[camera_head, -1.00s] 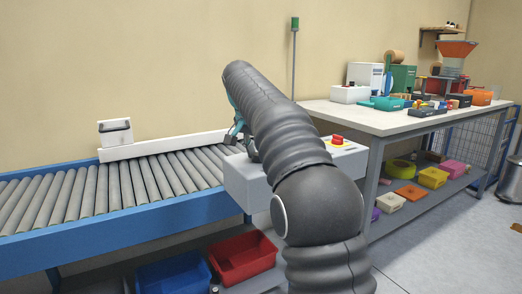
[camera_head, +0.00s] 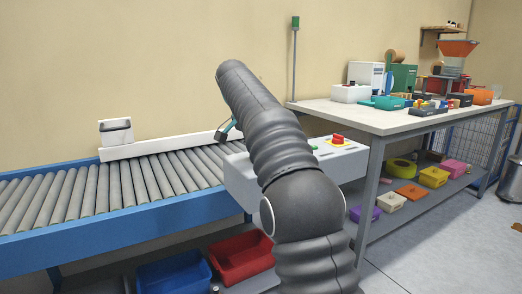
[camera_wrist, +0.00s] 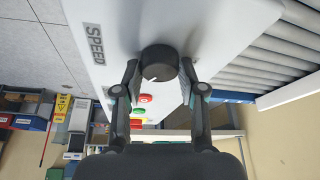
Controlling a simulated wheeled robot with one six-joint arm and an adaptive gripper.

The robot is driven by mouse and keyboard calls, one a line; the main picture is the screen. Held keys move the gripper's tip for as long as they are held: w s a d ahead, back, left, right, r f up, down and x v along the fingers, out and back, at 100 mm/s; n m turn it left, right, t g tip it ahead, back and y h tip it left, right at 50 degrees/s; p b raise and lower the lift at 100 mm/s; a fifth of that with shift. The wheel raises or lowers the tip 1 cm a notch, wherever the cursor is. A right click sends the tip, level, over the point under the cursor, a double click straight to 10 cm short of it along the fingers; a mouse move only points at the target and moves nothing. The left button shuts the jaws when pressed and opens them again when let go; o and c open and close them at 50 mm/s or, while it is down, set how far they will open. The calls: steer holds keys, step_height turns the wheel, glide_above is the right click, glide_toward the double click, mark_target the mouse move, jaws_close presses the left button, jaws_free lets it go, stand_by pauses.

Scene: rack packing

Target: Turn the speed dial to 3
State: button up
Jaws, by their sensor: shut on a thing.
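The speed dial (camera_wrist: 160,63) is a round black knob with a light pointer mark, on the pale grey control box (camera_head: 235,183). In the wrist view the box carries the word SPEED beside the dial. The numbers of the scale cannot be read. My gripper (camera_wrist: 159,72) has one finger on each side of the dial and is shut on it. In the head view my arm hides the dial and most of my gripper; only a small teal and dark part (camera_head: 224,131) of the gripper shows left of the arm.
A red button (camera_head: 337,139) and a green button stand on the box top. A roller conveyor (camera_head: 115,185) runs left of the box. A workbench (camera_head: 380,122) with several items stands at the right. A blue bin (camera_head: 173,274) and a red bin (camera_head: 240,258) lie below.

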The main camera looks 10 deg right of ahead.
steer(key=o, duration=1.1)
steer(key=shift+w+a, duration=0.1)
steer(key=shift+a, duration=0.15)
steer(key=shift+d, duration=0.15)
steer(key=v, duration=0.5)
steer(key=shift+r, duration=0.5)
steer(key=shift+s+a+r, duration=0.3)
steer(key=shift+a+r, duration=0.05)
steer(key=shift+r, duration=0.25)
